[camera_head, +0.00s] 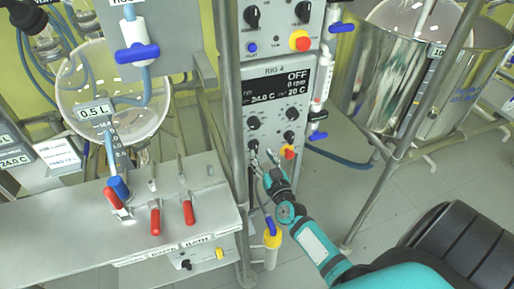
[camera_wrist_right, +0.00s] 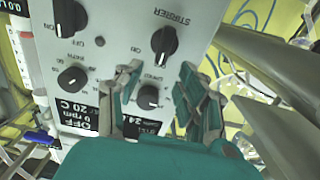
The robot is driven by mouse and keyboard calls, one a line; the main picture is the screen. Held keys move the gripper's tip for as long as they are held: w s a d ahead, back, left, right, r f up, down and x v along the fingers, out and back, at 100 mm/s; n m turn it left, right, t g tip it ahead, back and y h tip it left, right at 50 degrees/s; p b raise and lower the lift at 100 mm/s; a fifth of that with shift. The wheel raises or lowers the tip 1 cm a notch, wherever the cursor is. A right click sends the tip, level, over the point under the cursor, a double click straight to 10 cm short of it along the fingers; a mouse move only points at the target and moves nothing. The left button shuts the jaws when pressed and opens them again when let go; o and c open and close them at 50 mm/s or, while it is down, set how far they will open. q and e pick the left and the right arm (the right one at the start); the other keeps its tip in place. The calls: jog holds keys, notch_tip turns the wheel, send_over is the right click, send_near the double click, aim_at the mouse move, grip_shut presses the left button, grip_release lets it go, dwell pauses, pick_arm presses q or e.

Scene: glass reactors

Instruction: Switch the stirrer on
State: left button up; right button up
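The RIG 4 control panel (camera_head: 277,110) stands at the centre of the head view. Its display (camera_head: 279,85) reads OFF and 0 rpm. The black stirrer knob (camera_head: 253,144) is the lower left one; in the right wrist view, which is upside down, this knob (camera_wrist_right: 164,40) sits by its STIRRER label. My right gripper (camera_head: 263,157) is open and empty, just below and in front of that knob. In the wrist view its fingers (camera_wrist_right: 160,82) appear either side of another knob (camera_wrist_right: 150,97); contact cannot be told. My left gripper is not in view.
Metal posts (camera_head: 232,100) flank the panel. A bench (camera_head: 110,235) with red-handled valves (camera_head: 155,222) is at left. A steel vessel (camera_head: 400,85) stands at right.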

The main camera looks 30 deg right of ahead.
aim_at(256, 146)
jog(key=x, duration=0.5)
jog(key=shift+w, duration=0.15)
grip_shut()
